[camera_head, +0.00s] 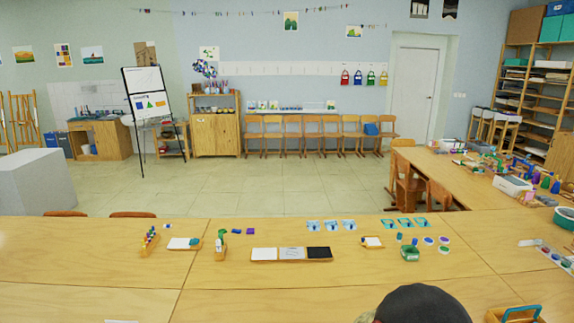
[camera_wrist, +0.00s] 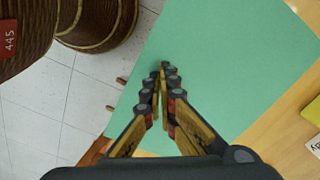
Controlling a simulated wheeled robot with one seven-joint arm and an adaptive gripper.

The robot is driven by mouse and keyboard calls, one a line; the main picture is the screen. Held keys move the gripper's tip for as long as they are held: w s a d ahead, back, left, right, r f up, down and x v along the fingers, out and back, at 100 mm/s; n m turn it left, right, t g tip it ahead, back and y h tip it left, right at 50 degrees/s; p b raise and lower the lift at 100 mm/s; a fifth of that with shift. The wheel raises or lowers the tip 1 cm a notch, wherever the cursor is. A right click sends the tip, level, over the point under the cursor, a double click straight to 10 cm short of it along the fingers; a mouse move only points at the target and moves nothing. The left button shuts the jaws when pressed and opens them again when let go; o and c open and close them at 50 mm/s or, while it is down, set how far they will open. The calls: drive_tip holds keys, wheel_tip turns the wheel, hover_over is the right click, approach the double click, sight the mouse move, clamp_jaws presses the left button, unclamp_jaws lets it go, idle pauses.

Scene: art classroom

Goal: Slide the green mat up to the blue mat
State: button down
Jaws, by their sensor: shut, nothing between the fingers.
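The green mat (camera_wrist: 225,60) fills much of the wrist view. It is flat and pale green, with a long straight edge on the right beside bare wooden table. Its left edge borders the view of the floor tiles, so it seems to reach to or past the table edge there. My gripper (camera_wrist: 165,68) is shut and empty, with its fingertips over the mat; I cannot tell whether they touch it. I cannot make out the blue mat in either view. My gripper and the green mat do not show clearly in the head view.
A yellow item (camera_wrist: 312,108) lies at the right. In the head view, a long tray (camera_head: 291,260) and small craft items are on the front tables (camera_head: 100,255).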

drive_tip(key=shift+a, duration=1.8)
idle(1.1)
drive_tip(key=shift+d+f, duration=0.1)
drive_tip(key=shift+d, duration=0.15)
drive_tip(key=shift+d, duration=0.25)
idle(0.3)
drive_tip(key=shift+r+p, duration=2.85)
drive_tip(key=shift+r, duration=0.7)
